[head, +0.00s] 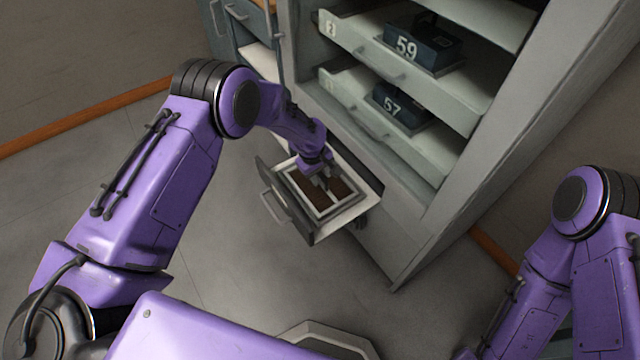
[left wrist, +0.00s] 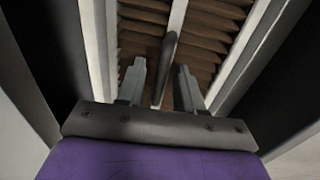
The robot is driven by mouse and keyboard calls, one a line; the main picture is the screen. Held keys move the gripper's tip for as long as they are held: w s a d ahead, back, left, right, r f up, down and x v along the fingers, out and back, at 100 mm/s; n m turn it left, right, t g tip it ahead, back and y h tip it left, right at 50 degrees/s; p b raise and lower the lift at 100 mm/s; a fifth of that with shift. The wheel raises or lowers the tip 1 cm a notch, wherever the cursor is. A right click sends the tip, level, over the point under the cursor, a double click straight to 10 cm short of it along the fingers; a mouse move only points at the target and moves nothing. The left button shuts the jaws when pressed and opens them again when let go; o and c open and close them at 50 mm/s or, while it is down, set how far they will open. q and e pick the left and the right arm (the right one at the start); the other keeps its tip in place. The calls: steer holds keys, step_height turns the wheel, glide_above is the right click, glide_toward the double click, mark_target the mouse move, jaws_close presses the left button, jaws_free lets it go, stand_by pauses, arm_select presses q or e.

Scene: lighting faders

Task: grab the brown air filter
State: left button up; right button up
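The brown air filter (head: 305,189) lies in a pulled-out drawer (head: 273,200) low in the cabinet. It has brown pleats, a pale frame and a pale centre strip. My left gripper (head: 325,183) reaches down over its middle. In the left wrist view, the pleats of the filter (left wrist: 207,42) fill the space ahead. The two fingers of my left gripper (left wrist: 160,72) are apart, with a dark narrow bar (left wrist: 167,58) between them. I cannot tell whether either finger touches it. My right gripper is out of view; only my right arm shows at the right edge.
Above the filter drawer, the grey cabinet (head: 545,130) has open drawers holding dark boxes marked 59 (head: 425,48) and 57 (head: 402,105). The filter drawer's walls stand close on both sides of my left gripper. The floor (head: 235,275) before the drawer is clear.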

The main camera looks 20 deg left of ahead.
arm_select(q)
jaws_close()
steer(key=shift+r, duration=0.1)
